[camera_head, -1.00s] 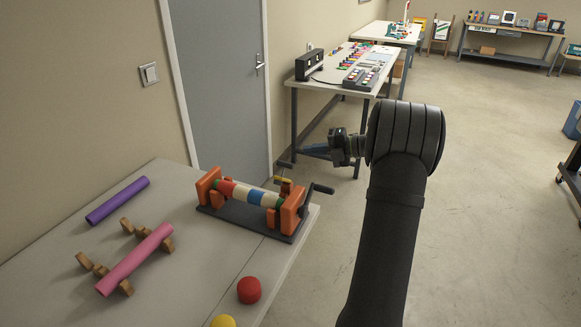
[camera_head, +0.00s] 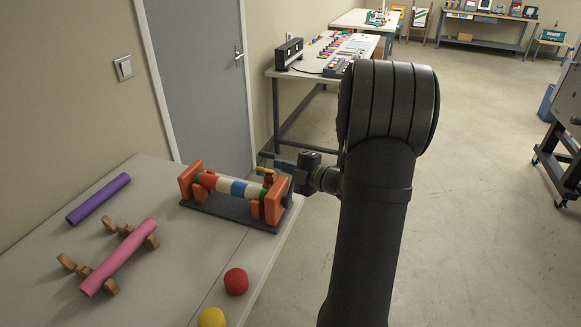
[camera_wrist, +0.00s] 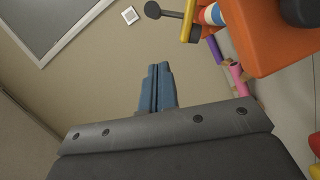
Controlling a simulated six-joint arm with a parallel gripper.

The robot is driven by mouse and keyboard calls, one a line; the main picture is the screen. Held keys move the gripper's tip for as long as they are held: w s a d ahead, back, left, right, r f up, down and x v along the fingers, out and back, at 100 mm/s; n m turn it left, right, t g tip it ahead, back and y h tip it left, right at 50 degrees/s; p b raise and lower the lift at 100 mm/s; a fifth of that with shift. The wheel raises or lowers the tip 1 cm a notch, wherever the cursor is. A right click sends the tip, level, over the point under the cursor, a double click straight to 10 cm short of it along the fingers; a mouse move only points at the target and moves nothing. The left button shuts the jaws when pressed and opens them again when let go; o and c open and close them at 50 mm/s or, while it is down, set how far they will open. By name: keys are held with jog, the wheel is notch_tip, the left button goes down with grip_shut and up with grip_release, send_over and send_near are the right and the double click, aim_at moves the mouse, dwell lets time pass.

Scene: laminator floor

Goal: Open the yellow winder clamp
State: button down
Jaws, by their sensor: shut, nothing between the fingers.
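The winder (camera_head: 232,195) has orange end blocks on a dark base and a roll banded in red, white, blue and green. It stands at the table's far right corner. Its yellow clamp (camera_head: 266,171) shows as a small bar above the roll's right end; in the wrist view a yellow piece (camera_wrist: 186,22) shows at the top, partly cut off. My gripper (camera_head: 277,163) is just behind and right of the clamp, by the right orange block. Its blue fingers (camera_wrist: 158,68) are shut together with nothing between them.
A pink roll (camera_head: 120,257) lies on wooden cradles, with a purple roll (camera_head: 98,198) behind it. A red ball-like piece (camera_head: 236,281) and a yellow one (camera_head: 212,317) sit near the table's (camera_head: 180,270) right edge. A dark handle (camera_wrist: 171,13) sticks out near the fingers.

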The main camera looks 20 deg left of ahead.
aim_at(274, 156)
jog(key=x, duration=0.6)
jog(key=shift+w+d+f, duration=0.15)
jog(key=shift+w+f, duration=0.05)
jog(key=shift+w, duration=0.4)
jog(key=shift+w+d+f, duration=0.1)
jog(key=shift+w+f, duration=0.1)
jog(key=shift+w, duration=0.4)
jog(key=shift+w+f, duration=0.25)
jog(key=shift+w, duration=0.5)
jog(key=shift+w+r, duration=0.15)
jog(key=shift+w, duration=1.9)
